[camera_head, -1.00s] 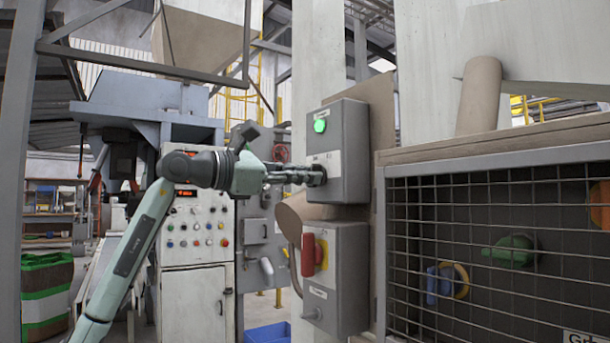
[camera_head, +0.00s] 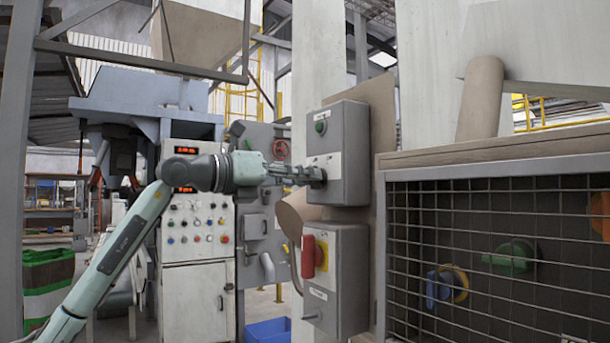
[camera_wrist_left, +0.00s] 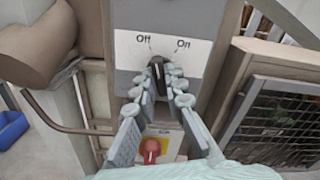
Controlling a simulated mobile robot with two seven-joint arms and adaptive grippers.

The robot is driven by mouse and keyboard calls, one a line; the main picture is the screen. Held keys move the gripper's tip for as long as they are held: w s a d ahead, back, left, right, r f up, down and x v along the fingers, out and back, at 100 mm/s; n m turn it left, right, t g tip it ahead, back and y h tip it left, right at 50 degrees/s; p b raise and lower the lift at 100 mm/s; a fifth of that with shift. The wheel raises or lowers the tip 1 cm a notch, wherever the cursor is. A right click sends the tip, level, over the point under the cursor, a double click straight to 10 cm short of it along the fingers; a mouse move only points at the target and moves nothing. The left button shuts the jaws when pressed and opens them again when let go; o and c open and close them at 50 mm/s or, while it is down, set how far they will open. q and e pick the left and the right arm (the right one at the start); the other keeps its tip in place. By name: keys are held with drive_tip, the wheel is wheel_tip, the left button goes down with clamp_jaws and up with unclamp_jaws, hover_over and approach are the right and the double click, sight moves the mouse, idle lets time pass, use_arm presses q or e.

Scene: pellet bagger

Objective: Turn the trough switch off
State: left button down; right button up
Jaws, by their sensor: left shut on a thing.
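The lamp is dark. In the left wrist view its white label plate (camera_wrist_left: 165,62) reads "Off" at the left and "On" at the right. The black switch knob (camera_wrist_left: 158,72) sits below these words. My left gripper (camera_head: 308,173) reaches it from the left and is shut on the knob; the fingers (camera_wrist_left: 158,88) stand on both sides of it in the wrist view. They partly cover it. My right gripper is not in view.
A second grey box (camera_head: 338,270) with a red handle (camera_head: 308,257) on a yellow plate is just below. A mesh guard (camera_head: 470,250) stands at the right. A control cabinet (camera_head: 197,240) is behind my arm. A blue bin (camera_head: 268,331) is on the floor.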

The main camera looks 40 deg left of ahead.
use_arm(q)
drive_tip(key=shift+n, duration=1.1)
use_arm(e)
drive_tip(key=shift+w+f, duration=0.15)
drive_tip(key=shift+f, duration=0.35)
use_arm(q)
drive_tip(key=c, duration=1.6)
unclamp_jaws()
drive_tip(key=v, duration=1.2)
